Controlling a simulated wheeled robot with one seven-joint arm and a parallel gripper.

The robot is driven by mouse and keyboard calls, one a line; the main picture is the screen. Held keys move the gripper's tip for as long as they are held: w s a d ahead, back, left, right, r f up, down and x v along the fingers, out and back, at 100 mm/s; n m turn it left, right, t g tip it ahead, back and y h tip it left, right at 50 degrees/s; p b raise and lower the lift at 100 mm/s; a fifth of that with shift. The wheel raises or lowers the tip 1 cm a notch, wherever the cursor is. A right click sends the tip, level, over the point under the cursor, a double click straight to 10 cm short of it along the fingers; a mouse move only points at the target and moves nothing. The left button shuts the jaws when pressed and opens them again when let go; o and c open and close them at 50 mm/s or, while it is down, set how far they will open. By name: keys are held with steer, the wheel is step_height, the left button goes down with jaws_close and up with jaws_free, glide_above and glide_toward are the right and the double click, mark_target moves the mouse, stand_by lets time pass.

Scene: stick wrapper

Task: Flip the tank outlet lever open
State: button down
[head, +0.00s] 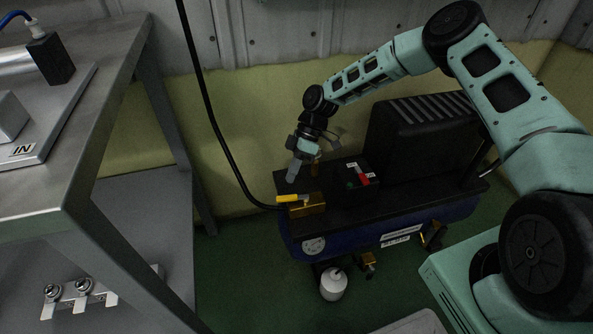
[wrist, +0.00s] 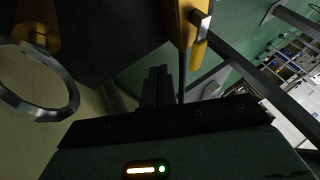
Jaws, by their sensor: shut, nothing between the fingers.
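The outlet lever has a yellow handle (head: 288,198) that points left from a brass valve block (head: 308,207) at the left end of the compressor top. In the wrist view, the yellow handle (wrist: 198,53) shows just right of the fingers, beside the brass block (wrist: 178,18). My gripper (head: 291,180) points down just above and behind the handle in the head view. Its dark fingertips (wrist: 156,72) are together and empty in the wrist view. I cannot tell whether they touch the lever.
A black box with a red switch (head: 364,180) sits right of the valve, above the blue tank (head: 350,233). A metal ring (wrist: 35,85) is left of the fingers in the wrist view. A black hose (head: 210,120) hangs behind. A steel table (head: 100,90) stands left.

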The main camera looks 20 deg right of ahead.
steer(key=p+v, duration=0.2)
steer(key=v, duration=0.8)
steer(key=shift+w+a, duration=0.15)
steer(key=shift+w, duration=0.1)
